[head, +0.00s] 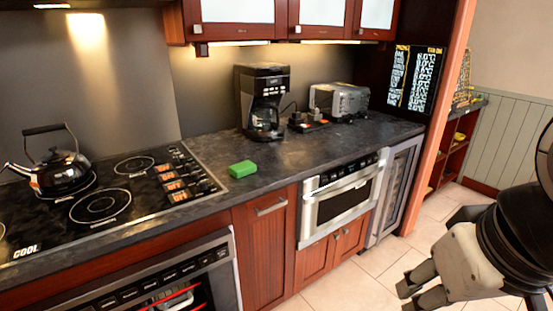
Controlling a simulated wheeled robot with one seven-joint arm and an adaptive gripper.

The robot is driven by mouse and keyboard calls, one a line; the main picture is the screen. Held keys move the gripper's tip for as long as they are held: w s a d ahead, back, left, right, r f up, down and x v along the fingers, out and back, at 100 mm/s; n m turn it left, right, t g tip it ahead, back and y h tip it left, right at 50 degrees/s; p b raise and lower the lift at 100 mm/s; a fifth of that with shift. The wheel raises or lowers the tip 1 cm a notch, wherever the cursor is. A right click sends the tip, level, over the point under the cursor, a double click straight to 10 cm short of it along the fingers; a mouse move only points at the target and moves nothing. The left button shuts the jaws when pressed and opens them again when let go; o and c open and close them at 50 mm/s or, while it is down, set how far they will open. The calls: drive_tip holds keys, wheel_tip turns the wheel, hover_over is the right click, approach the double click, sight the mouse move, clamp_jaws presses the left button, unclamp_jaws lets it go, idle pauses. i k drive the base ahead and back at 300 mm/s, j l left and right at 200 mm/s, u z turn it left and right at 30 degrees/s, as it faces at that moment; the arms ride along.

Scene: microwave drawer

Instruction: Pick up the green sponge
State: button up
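The green sponge (242,169) is a small bright green block lying flat on the dark countertop (290,165), near the counter's front edge and just right of the stove. My gripper (405,295) is at the lower right of the head view, out in front of the cabinets and well apart from the sponge. Its two fingers point down and to the left with a gap between them. It looks open, with nothing between the fingers.
A kettle (60,172) stands on the stove (120,190) at left. A coffee maker (263,100) and a toaster (339,100) stand at the back of the counter. The microwave drawer (341,200) is shut below the counter. The tiled floor (375,265) before the cabinets is clear.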

sight(240, 171)
drive_tip(key=i+l+z, duration=1.15)
drive_tip(key=i+u, duration=0.2)
drive_tip(key=i, duration=0.3)
drive_tip(key=i+l+u, duration=0.1)
drive_tip(key=i+u, duration=0.15)
drive_tip(key=i, duration=0.25)
drive_tip(key=i+j+u, duration=0.1)
drive_tip(key=u, duration=0.35)
drive_tip(key=i+u, duration=0.25)
drive_tip(key=u, duration=0.15)
drive_tip(key=i+l+u, duration=0.1)
drive_tip(key=u, duration=0.35)
drive_tip(key=i+l+u, duration=0.1)
drive_tip(key=i+u, duration=0.15)
drive_tip(key=u, duration=0.15)
drive_tip(key=i+u, duration=0.3)
drive_tip(key=u, duration=0.15)
drive_tip(key=i+l+u, duration=0.15)
drive_tip(key=i+u, duration=0.25)
drive_tip(key=k, duration=0.1)
